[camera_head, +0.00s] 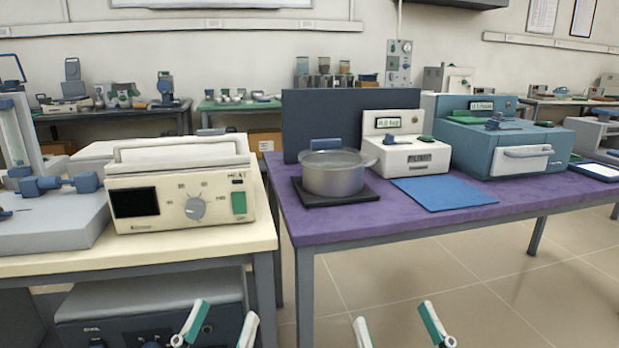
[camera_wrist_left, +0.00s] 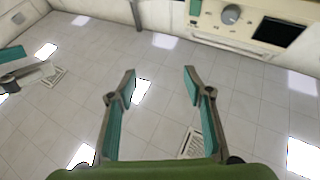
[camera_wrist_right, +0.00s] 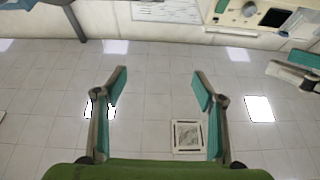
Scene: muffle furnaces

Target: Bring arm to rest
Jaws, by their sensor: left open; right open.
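My left gripper (camera_head: 222,324) shows at the bottom of the head view, in front of the cream table's front edge. It is open and empty, and its spread fingers also show in the left wrist view (camera_wrist_left: 160,82) above bare tiled floor. My right gripper (camera_head: 397,325) is at the bottom of the head view, right of the left one and in front of the purple table. It is open and empty, and the right wrist view shows its fingers (camera_wrist_right: 160,82) over the floor. Neither gripper touches anything. The arms behind the grippers are mostly out of view.
The cream table (camera_head: 262,230) holds a cream furnace with a dial (camera_head: 180,190). The purple table (camera_head: 320,228) holds a metal pot (camera_head: 333,178), a small white device (camera_head: 408,157), a blue mat (camera_head: 443,193) and a teal furnace (camera_head: 510,150). Open floor (camera_head: 450,280) lies to the right.

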